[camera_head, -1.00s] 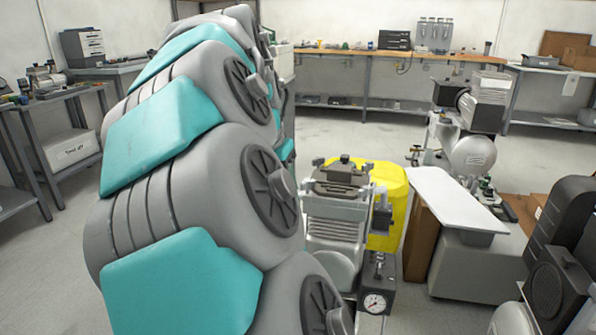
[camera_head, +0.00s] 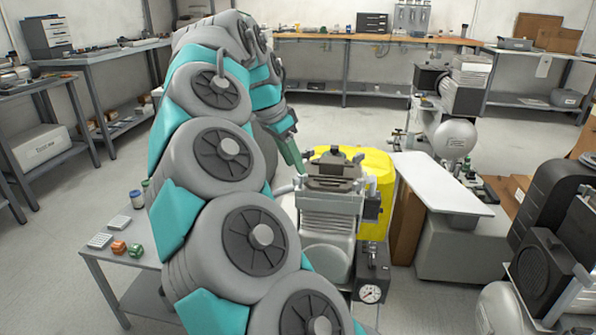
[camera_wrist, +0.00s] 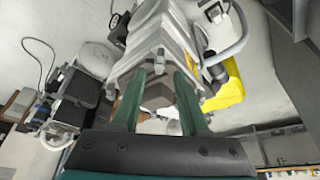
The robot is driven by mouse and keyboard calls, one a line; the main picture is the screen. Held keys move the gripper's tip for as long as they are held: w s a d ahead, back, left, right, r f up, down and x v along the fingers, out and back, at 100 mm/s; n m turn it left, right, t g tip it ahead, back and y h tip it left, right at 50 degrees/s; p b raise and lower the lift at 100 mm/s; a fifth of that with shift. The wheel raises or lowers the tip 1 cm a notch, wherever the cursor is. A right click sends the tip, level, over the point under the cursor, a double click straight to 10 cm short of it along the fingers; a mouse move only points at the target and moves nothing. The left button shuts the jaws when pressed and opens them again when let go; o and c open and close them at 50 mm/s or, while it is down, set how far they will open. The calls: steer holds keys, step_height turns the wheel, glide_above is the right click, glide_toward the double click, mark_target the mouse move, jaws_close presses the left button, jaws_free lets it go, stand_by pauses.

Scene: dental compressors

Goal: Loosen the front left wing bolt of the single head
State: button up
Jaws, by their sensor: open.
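The single head (camera_head: 330,185) is a grey ribbed block with a darker top, on a compressor at the centre of the head view. My gripper (camera_head: 298,168) has green fingers and is at the head's upper left, close to it. In the wrist view my gripper (camera_wrist: 160,82) is open, its two fingers apart. The pale grey compressor body (camera_wrist: 160,45) lies just beyond the fingertips, and a brownish grey block shows between them. I cannot make out the front left wing bolt in either view, or whether a finger touches the head.
A yellow tank or cover (camera_head: 375,165) stands behind the head. A pressure gauge (camera_head: 370,293) is on a box at its lower right. A white board (camera_head: 440,180) lies on boxes to the right. A small table (camera_head: 120,262) with small parts stands at left. Floor behind is open.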

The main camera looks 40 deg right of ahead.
mark_target(300, 176)
steer(key=shift+x, duration=1.95)
jaws_close()
